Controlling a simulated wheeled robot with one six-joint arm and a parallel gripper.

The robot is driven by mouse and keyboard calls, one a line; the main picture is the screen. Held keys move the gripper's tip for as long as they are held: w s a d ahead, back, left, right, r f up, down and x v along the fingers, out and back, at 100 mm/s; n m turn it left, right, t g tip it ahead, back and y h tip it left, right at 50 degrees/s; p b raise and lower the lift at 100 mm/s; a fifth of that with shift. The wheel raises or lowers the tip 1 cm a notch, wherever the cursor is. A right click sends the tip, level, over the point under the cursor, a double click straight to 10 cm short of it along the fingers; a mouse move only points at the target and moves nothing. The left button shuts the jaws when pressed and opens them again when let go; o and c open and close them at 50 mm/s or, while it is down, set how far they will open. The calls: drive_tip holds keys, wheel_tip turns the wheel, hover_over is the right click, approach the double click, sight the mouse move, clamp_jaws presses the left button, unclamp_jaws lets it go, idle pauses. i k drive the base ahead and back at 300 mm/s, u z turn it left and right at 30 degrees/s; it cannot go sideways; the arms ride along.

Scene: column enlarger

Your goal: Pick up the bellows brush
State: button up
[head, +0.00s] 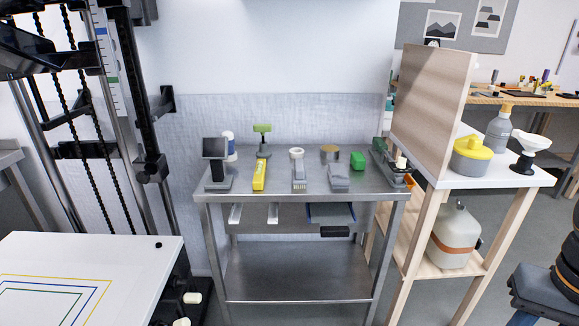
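A metal table (292,270) stands in the middle of the head view with several small items on its top. I cannot tell for sure which one is the bellows brush. A green-topped item with a dark stem (262,128) stands upright at the back left, and a long yellow item (260,176) lies in front of it. A grey and white item (298,172) lies near the middle, beside a grey block-like item (338,177). My gripper is not in view.
A black stand-like device (216,165) is at the table's left and a green block (358,161) at its right. A wooden shelf unit (435,110) stands close on the right. The column enlarger (130,100) and its white baseboard (130,255) are on the left.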

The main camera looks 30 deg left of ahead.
sight(299, 171)
drive_tip(key=u, duration=0.65)
drive_tip(key=i, duration=0.85)
drive_tip(key=u, duration=0.8)
